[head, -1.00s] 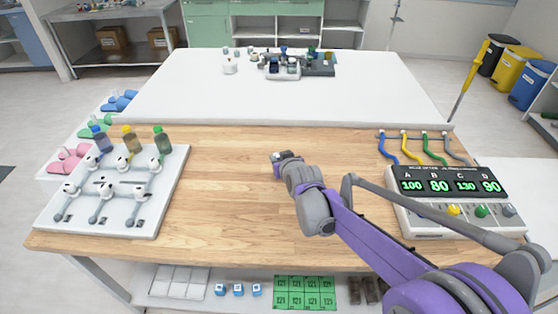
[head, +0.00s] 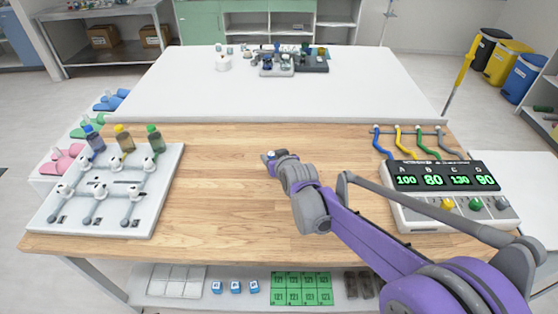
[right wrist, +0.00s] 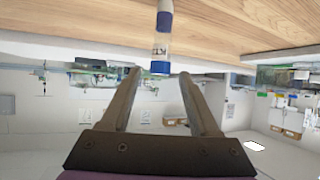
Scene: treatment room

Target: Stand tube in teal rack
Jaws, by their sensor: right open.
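A small clear tube (right wrist: 162,45) with blue ends and a printed label shows in the right wrist view. It lies at or just beyond the gap between my right fingertips, and I cannot tell whether they touch it. My right gripper (right wrist: 160,75) is open, with one finger on each side. In the head view the right gripper (head: 279,155) is low over the middle of the wooden table; a small blue and white bit shows at its tip. I cannot make out a teal rack. My left gripper is not in view.
The wooden table (head: 225,200) is clear around the gripper. A white panel with bottles (head: 160,190) stands left, a numbered display box (head: 440,178) right. A white table (head: 280,95) behind carries several small racks and containers (head: 278,66) at its far edge.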

